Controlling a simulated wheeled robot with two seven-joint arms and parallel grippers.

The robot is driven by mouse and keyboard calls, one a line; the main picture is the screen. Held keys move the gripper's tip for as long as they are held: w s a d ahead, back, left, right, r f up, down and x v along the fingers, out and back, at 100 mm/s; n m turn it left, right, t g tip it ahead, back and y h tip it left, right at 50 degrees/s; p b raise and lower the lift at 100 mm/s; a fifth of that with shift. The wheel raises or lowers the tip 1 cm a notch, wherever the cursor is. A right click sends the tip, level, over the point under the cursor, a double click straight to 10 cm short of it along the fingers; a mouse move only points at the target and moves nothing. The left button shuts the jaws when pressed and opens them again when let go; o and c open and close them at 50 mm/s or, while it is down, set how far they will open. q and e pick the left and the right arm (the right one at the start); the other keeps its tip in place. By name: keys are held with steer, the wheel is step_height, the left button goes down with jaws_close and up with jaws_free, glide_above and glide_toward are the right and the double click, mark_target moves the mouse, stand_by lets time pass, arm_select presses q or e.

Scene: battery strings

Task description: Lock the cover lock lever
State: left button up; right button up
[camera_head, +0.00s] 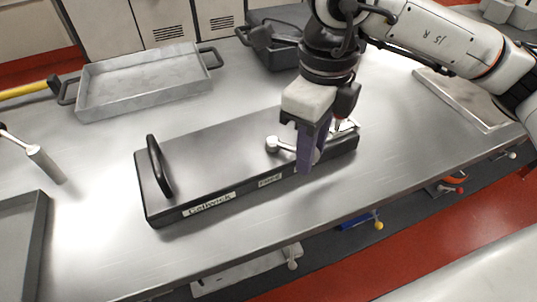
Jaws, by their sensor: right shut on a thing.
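The long dark box with a flat cover (215,152) lies on the metal table, with a black handle (158,167) standing up at its left end and labels along its front side. A light metal lever with a round knob (272,144) sits on the right part of the cover. My right gripper (308,160) comes down from above at the right part of the box, its purple-blue fingers over the lever. It is shut on the lever, but the fingers hide the contact and much of the lever. My left gripper is not in view.
A grey metal tray with handles (140,107) stands behind the box, and a dark bin (282,52) stands at the back. Another tray edge (40,240) is at the lower left, near a hammer-like tool (44,163). The table (400,140) is clear right of the box.

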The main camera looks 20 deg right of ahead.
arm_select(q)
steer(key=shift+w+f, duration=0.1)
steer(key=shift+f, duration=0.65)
arm_select(e)
steer(key=shift+w+f, duration=0.1)
steer(key=shift+f, duration=0.1)
steer(key=shift+w+d+n+b, duration=0.15)
steer(key=shift+d+n+b, duration=0.1)
steer(key=shift+n+b, duration=0.25)
steer(key=shift+w+d+n, duration=0.1)
steer(key=shift+d+n, duration=0.05)
steer(key=shift+n, duration=0.15)
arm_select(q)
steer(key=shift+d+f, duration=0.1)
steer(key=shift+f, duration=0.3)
arm_select(e)
steer(key=o, duration=1)
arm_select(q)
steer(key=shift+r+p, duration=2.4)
arm_select(e)
steer(key=shift+r, duration=3.65)
